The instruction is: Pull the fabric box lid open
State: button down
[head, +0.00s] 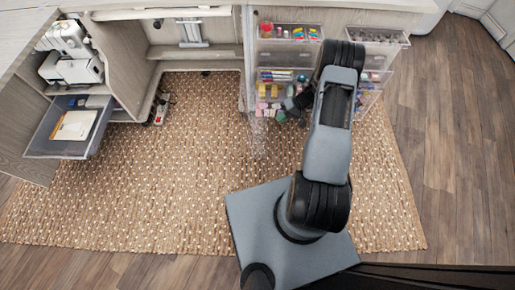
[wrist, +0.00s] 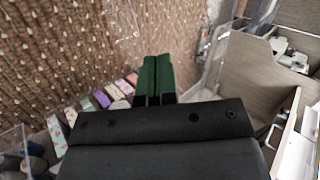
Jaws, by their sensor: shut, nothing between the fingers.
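Folded fabric pieces in several colours (wrist: 103,98) form a row at the lower left of the wrist view. In the head view, small coloured items (head: 268,90) show in a clear compartment of the cabinet's right part, left of my arm. My gripper (head: 283,115) is beside that compartment, partly hidden by my arm. In the wrist view its green fingers (wrist: 153,78) are together and empty, just past the fabric row. A clear panel (wrist: 217,62) stands right of the fingers. I cannot tell which clear panel is the fabric box lid, or whether the fingers touch it.
A clear bin of bottles (head: 290,32) is above, and another clear bin (head: 378,38) is at the upper right. An open drawer (head: 45,140) sticks out at the left, below a white sewing machine (head: 75,68). The woven rug (head: 170,185) is clear.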

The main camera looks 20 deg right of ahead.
notch_tip(320, 180, down, 8)
jog(key=b, duration=0.2)
jog(key=a+f+b, duration=0.3)
jog(key=a+f, duration=0.2)
jog(key=a, duration=0.6)
jog(key=shift+f+y+b, duration=0.3)
jog(key=shift+f+b, duration=0.05)
